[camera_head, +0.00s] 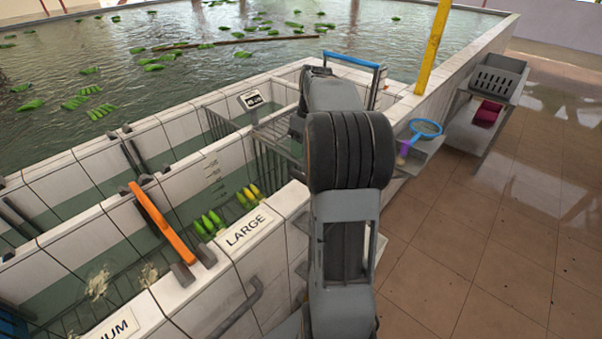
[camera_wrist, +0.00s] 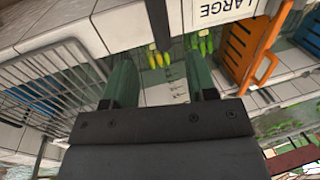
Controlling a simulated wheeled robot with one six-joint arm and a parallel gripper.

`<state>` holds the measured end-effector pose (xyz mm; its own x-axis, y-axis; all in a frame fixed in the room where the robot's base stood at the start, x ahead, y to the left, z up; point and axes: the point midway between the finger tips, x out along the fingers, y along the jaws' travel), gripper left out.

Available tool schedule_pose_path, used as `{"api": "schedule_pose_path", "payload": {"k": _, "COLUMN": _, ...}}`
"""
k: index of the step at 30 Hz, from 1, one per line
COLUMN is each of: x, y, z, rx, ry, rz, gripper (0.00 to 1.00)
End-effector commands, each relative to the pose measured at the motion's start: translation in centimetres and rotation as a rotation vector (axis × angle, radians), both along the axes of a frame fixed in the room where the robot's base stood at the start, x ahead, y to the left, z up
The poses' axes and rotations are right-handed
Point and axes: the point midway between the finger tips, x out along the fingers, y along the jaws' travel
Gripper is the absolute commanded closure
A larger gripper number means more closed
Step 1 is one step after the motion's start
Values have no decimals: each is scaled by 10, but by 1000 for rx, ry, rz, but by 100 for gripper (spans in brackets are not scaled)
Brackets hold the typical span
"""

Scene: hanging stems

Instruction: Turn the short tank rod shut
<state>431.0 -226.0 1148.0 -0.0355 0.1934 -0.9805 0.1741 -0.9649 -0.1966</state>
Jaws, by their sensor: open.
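My gripper (camera_wrist: 160,72) shows in the wrist view with its two green fingers apart and nothing held between them. In the head view my arm hides the gripper. I cannot tell for certain which part is the short tank rod. Dark rods (camera_head: 135,152) lie across the tank walls at the left in the head view. A dark upright bar (camera_wrist: 157,24) stands beyond the fingers in the wrist view, apart from them as far as I can see.
An orange bar (camera_head: 161,222) spans the compartment beside the LARGE sign (camera_head: 245,232); an orange slotted panel (camera_wrist: 248,45) shows in the wrist view. A wire rack (camera_wrist: 55,85) is at left. Tiled floor (camera_head: 480,230) is clear at right.

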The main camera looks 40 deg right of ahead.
Motion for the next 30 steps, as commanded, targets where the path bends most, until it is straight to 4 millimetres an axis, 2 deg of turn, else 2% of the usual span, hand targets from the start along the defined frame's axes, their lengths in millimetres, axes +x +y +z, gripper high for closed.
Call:
{"api": "schedule_pose_path", "payload": {"k": 6, "x": -2, "y": 9, "z": -40, "rx": 1, "ry": 2, "rz": 0, "gripper": 48}}
{"api": "schedule_pose_path", "payload": {"k": 13, "x": -3, "y": 14, "z": -70, "rx": 0, "ry": 1, "rz": 0, "gripper": 48}}
{"api": "schedule_pose_path", "payload": {"k": 20, "x": -3, "y": 17, "z": -82, "rx": -1, "ry": 0, "rz": 0, "gripper": 48}}
{"api": "schedule_pose_path", "payload": {"k": 29, "x": -3, "y": 17, "z": -84, "rx": -2, "ry": 0, "rz": 0, "gripper": 48}}
{"api": "schedule_pose_path", "payload": {"k": 30, "x": -3, "y": 17, "z": -84, "rx": -2, "ry": -1, "rz": 0, "gripper": 51}}
